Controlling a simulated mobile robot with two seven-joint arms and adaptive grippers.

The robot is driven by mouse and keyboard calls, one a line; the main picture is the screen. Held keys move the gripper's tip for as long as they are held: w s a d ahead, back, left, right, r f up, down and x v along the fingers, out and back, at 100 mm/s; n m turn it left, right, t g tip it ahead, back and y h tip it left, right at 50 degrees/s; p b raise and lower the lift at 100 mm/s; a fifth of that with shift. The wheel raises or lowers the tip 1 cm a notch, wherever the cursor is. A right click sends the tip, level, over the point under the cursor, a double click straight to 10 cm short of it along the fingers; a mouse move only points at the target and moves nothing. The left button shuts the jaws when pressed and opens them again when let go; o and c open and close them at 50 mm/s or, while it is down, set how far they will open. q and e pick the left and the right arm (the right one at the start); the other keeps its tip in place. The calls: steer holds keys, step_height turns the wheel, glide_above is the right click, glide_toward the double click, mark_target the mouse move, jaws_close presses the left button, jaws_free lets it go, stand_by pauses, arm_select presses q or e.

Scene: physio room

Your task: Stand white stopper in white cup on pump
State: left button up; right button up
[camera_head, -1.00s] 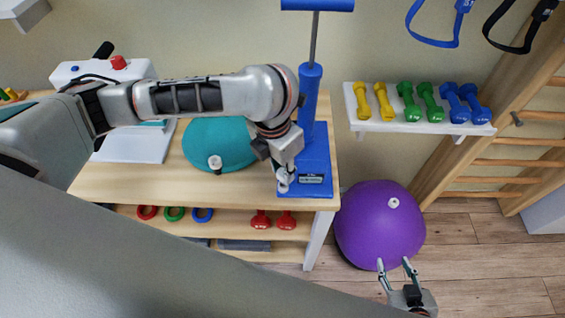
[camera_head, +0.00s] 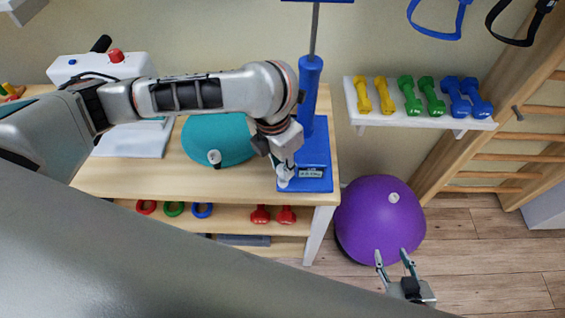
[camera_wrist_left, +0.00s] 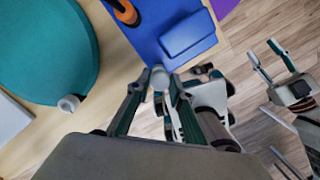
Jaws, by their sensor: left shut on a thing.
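The blue pump (camera_head: 309,150) stands at the right end of the wooden table, its base also in the left wrist view (camera_wrist_left: 186,36). My left gripper (camera_head: 284,180) points down over the front left corner of that base. In the left wrist view its fingers (camera_wrist_left: 159,84) are shut on a small white round piece, the white stopper (camera_wrist_left: 159,74). The fingers hide much of it. I cannot tell the white cup apart from the stopper here, nor whether they touch. My right gripper (camera_head: 391,256) is empty and open in front of the purple ball.
A teal cushion (camera_head: 220,138) with a white plug (camera_head: 214,157) lies left of the pump. The purple ball (camera_head: 380,225) with a white plug (camera_head: 393,197) is on the floor. A white shelf (camera_head: 420,121) holds several dumbbells. Rings and red dumbbells lie on the lower shelf (camera_head: 230,222).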

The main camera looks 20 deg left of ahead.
arm_select(q)
steer(key=shift+f+b, duration=0.3)
steer(key=shift+f, duration=0.65)
steer(key=shift+f, duration=0.35)
stand_by(0.7)
steer(key=o, duration=1)
steer(key=shift+r+p, duration=1.15)
steer(key=shift+r, duration=2.35)
steer(key=shift+s, duration=0.1)
